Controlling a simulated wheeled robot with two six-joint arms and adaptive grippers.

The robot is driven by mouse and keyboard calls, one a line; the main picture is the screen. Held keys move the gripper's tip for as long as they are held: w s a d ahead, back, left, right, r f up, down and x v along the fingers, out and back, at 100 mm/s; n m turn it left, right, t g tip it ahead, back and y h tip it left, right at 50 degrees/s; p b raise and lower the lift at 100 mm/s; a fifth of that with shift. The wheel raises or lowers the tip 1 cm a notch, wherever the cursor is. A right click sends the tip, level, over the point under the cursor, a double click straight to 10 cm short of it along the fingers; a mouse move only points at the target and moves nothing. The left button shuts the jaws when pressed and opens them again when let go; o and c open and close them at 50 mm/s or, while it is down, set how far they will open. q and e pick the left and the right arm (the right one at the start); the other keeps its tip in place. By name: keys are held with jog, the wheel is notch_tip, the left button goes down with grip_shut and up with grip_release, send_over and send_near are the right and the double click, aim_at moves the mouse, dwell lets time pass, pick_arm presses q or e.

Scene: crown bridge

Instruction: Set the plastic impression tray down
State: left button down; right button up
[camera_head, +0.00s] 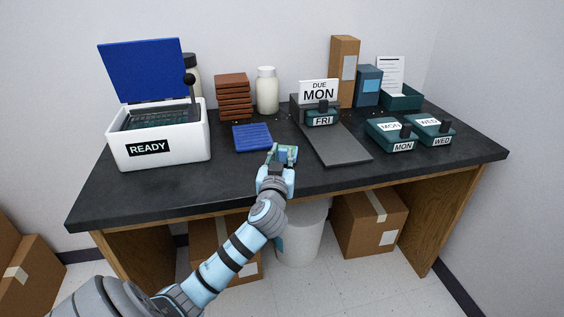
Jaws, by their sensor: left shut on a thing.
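My left gripper (282,158) reaches in over the front middle of the dark table (220,185). It is shut on a small teal-green thing, which looks like the plastic impression tray (289,153). The fingers hide part of it, and I cannot tell whether it touches the tabletop. The held thing is just right of and nearer than a blue ribbed mat (252,138), and left of a grey sloped board (342,147). My right gripper does not show.
A white box marked READY (185,150) with a raised blue lid stands at left. Brown stacked slabs (233,97) and a white jar (267,92) are behind. A teal FRI case (321,118) sits at the board's top. Teal MON (385,138) and WED cases (431,128) are right.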

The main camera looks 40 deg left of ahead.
pick_arm(q)
jog(key=c, duration=1.4)
grip_release()
